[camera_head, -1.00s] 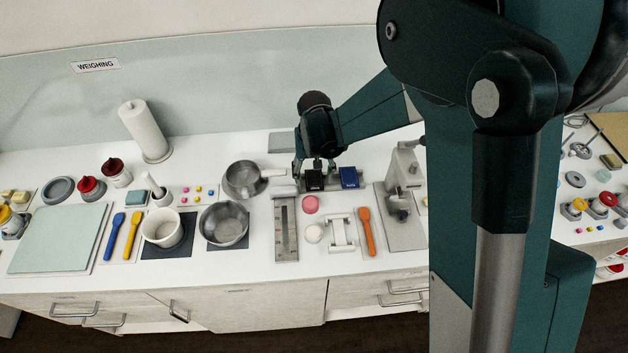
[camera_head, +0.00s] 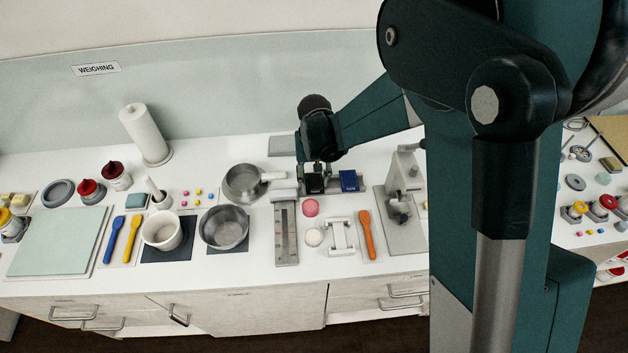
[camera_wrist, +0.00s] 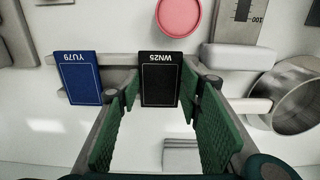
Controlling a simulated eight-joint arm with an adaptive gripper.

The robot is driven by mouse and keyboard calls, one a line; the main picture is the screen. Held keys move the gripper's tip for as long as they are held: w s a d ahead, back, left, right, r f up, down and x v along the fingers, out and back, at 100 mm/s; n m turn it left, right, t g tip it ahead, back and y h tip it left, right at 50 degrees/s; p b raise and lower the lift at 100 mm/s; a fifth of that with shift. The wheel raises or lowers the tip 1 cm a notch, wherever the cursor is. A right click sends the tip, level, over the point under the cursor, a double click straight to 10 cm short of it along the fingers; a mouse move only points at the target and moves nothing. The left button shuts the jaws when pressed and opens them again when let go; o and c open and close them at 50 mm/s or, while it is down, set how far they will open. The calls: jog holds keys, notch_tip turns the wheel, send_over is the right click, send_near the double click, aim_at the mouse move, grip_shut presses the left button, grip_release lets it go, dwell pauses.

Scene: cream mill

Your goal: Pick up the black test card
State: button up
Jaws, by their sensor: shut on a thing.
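The black test card (camera_wrist: 160,80), marked WN25, stands between my fingers in the wrist view. It also shows in the head view (camera_head: 315,185), partly covered by my gripper (camera_head: 315,175). My gripper (camera_wrist: 159,95) is shut on the card, with one green-padded finger against each side edge. A blue card (camera_wrist: 79,78), marked YU79, stands just left of it, and shows to its right in the head view (camera_head: 349,181). A pale grey bar lies behind both cards in the wrist view.
A pink disc (camera_head: 311,208) and a grey ruler plate (camera_head: 286,240) lie in front of the cards. A steel pan (camera_head: 243,184) is to the left, and a grey stand (camera_head: 404,205) is to the right. The blue card is close beside my left finger in the wrist view.

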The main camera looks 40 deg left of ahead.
aim_at(314, 184)
jog(key=shift+r, duration=0.15)
notch_tip(314, 184, up, 10)
dwell(0.6)
